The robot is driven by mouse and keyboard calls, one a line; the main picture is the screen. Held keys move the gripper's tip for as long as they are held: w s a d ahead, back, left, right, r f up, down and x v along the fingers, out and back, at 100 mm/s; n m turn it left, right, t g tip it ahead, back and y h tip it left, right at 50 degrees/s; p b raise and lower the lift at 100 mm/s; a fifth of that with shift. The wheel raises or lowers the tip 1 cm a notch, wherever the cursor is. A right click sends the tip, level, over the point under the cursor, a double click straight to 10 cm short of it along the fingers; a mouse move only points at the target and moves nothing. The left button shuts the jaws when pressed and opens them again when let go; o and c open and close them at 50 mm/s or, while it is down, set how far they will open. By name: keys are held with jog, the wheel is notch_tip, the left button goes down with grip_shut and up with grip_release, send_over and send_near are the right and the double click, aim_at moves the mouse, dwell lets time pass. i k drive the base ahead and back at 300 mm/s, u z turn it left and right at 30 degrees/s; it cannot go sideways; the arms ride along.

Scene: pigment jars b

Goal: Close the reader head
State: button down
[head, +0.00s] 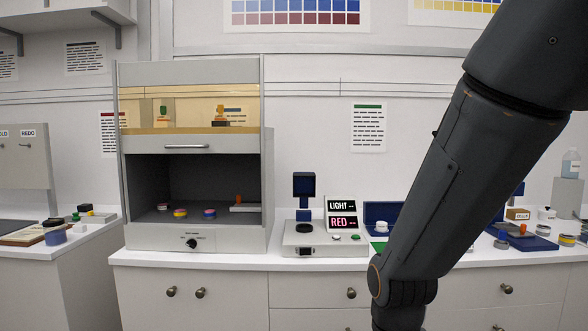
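The reader (298,243) stands on the white counter right of the fume cabinet. Its base is pale, with a dark round spot on top. The reader head (304,184) is a dark blue block held up on a blue post, clear of the base, so it stands open. A display (341,214) beside it reads "LIGHT --" and "RED --". My arm crosses the right of the head view. My gripper is below the picture edge and out of view.
The cabinet (190,73) has a raised sash, with several small jars inside. A blue tray or case with a white jar (382,228) lies right of the display, close to my arm. More jars stand at far right. A side counter with jars is at left.

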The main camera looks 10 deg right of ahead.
aim_at(304, 183)
jog(key=u, duration=0.6)
jog(key=i, duration=0.9)
jog(key=z, duration=0.25)
